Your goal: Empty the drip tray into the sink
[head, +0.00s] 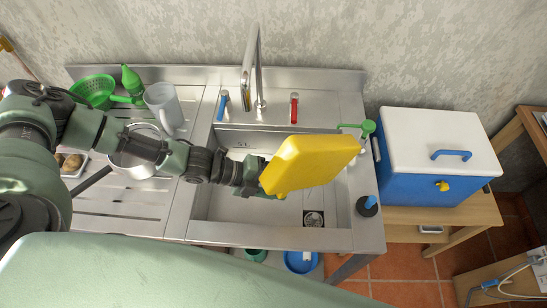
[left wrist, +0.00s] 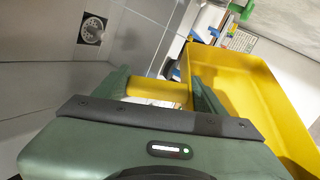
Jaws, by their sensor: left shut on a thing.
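The yellow drip tray (head: 312,163) is held tilted over the sink (head: 240,207) in the head view, its underside facing the camera. My left gripper (head: 264,178) is shut on the tray's left edge. In the left wrist view the tray (left wrist: 245,90) is on the right with its inside partly showing, and the gripper fingers (left wrist: 165,92) are around its yellow edge. I cannot see any liquid in the tray or falling from it. The sink's drain (head: 313,218) shows at lower right of the basin. My right gripper is out of view.
A faucet (head: 252,70) stands behind the basin. A blue cooler with a white lid (head: 440,140) stands on a wooden table at right. A pot (head: 135,165), a grey jug (head: 163,105) and a green colander (head: 93,90) crowd the drainboard at left.

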